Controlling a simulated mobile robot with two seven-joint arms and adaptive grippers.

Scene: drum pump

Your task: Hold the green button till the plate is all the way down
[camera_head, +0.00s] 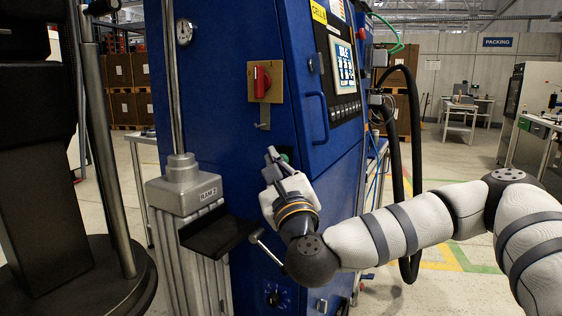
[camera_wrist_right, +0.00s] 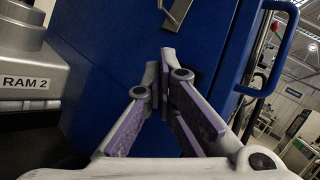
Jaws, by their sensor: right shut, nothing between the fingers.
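My right gripper (camera_head: 271,155) is shut and empty, its fingertips at the front of the blue cabinet (camera_head: 230,100). A small green spot (camera_head: 285,158), likely the green button, shows just right of the fingertips, partly covered by them. I cannot tell whether they touch it. In the right wrist view the closed fingers (camera_wrist_right: 167,58) point at the blue panel and the button is hidden. A thick black disc (camera_head: 105,285), which may be the plate, stands low at the left beside a steel rod. Its underside is out of view. My left gripper is not in view.
A grey column head marked RAM 2 (camera_head: 185,187) stands left of the gripper, with a black tray-like piece (camera_head: 215,236) before it. A red switch (camera_head: 262,80) sits above the fingertips. A blue handle (camera_head: 316,118) juts out at the right.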

